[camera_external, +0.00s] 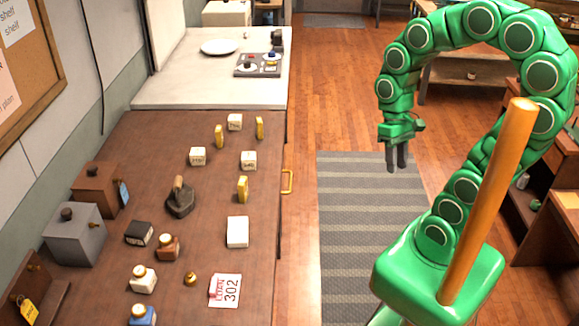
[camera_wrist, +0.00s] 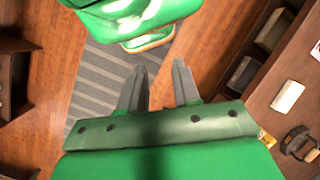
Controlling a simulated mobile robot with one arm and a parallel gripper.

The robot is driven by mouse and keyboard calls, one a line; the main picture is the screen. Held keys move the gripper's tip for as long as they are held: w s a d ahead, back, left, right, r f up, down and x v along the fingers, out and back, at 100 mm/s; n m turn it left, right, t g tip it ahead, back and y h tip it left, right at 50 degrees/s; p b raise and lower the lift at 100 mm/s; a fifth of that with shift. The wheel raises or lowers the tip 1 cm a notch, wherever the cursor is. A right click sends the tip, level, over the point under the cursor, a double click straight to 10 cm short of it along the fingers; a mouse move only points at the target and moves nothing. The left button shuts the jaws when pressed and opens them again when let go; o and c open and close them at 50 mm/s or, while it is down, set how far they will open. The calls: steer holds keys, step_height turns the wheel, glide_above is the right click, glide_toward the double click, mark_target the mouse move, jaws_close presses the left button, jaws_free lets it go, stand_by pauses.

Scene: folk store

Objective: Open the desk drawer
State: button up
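The brown wooden desk (camera_external: 125,150) runs down the left of the external view. A brass drawer handle (camera_external: 287,181) sticks out from its right side, just below the top edge. The drawer front is mostly hidden by the steep view, and no open gap shows. My gripper (camera_external: 397,162) hangs to the right of the handle, above the striped mat, pointing down and clear of the desk. In the wrist view my gripper (camera_wrist: 158,85) has its two grey fingers apart with nothing between them. The desk top (camera_wrist: 265,105) shows there at the right.
Small white boxes (camera_external: 237,232), bottles (camera_external: 143,279), yellow pieces (camera_external: 242,190) and a dark stamp-like object (camera_external: 180,198) stand on the desk. A pale counter (camera_external: 190,88) adjoins its far end. The floor around the striped mat (camera_external: 355,230) is clear.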

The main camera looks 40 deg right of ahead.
steer(key=w+a+f+m+g+y, duration=0.2)
steer(key=w+a+f+m+y, duration=0.1)
steer(key=w+a+m+y, duration=0.4)
steer(key=w+a+f+m+g+y, duration=0.1)
steer(key=w+a+f+m+y, duration=0.3)
steer(key=w+m, duration=0.35)
steer(key=w+d+f+m+t+y, duration=0.1)
steer(key=w+f+m+t+y, duration=0.2)
steer(key=w+m, duration=0.25)
steer(key=w+d+f+m+t+y, duration=0.25)
steer(key=w+m+t+y, duration=0.2)
steer(key=w, duration=0.25)
steer(key=m+t+h, duration=0.6)
steer(key=m+t, duration=0.7)
steer(key=m, duration=0.6)
glide_toward(290, 181)
steer(key=shift+f+x, duration=0.15)
steer(key=shift+x, duration=2.3)
steer(key=shift+f+x, duration=0.15)
steer(key=shift+x, duration=2.3)
jaws_close()
